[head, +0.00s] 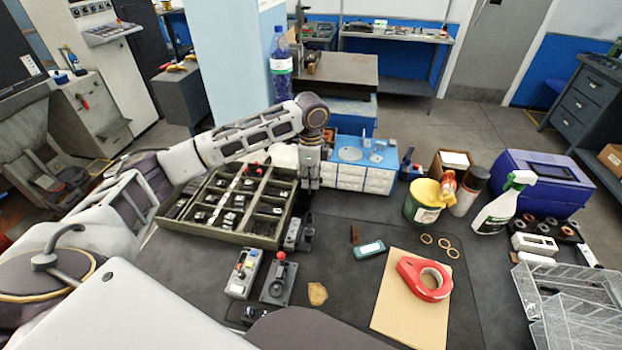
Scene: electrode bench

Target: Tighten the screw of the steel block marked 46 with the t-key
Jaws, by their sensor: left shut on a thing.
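My left gripper (309,186) points down just past the right back corner of the dark sorting tray (212,236). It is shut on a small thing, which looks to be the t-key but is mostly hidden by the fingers. Several small grey metal blocks (230,220) lie in the tray's compartments. Two grey steel pieces (292,233) stand on the dark mat by the tray's right front corner, below the gripper and apart from it. The mark 46 and the screw are too small to make out. My right gripper is not in view.
A blue and white drawer box (350,176) stands just right of the gripper. A control box with buttons (243,273) and a joystick box (279,279) sit in front of the tray. The mat's middle is partly clear.

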